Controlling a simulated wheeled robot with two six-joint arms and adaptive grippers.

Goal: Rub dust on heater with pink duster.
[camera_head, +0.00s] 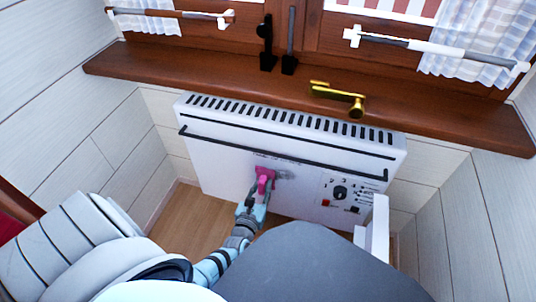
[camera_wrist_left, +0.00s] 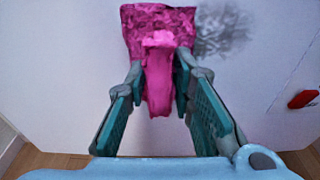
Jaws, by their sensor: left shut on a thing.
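The white heater (camera_head: 225,150) stands against the wall under the window sill, with a black bar across its front. My left gripper (camera_head: 262,190) is shut on the pink duster (camera_head: 265,178) in front of the heater's middle. In the left wrist view, the gripper (camera_wrist_left: 160,85) holds the narrow part of the duster (camera_wrist_left: 158,30), and its wide part is at or close to the heater's front panel (camera_wrist_left: 60,60). A grey dust patch (camera_wrist_left: 222,28) lies just right of the duster; it also shows in the head view (camera_head: 284,174). My right gripper is not in view.
A control panel with knobs (camera_head: 340,192) is on the heater's lower right, with a red switch (camera_wrist_left: 304,98). A brass handle (camera_head: 335,94) rests on the wooden sill (camera_head: 200,75) above. Walls close in on both sides. Wooden floor (camera_head: 190,212) shows below left.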

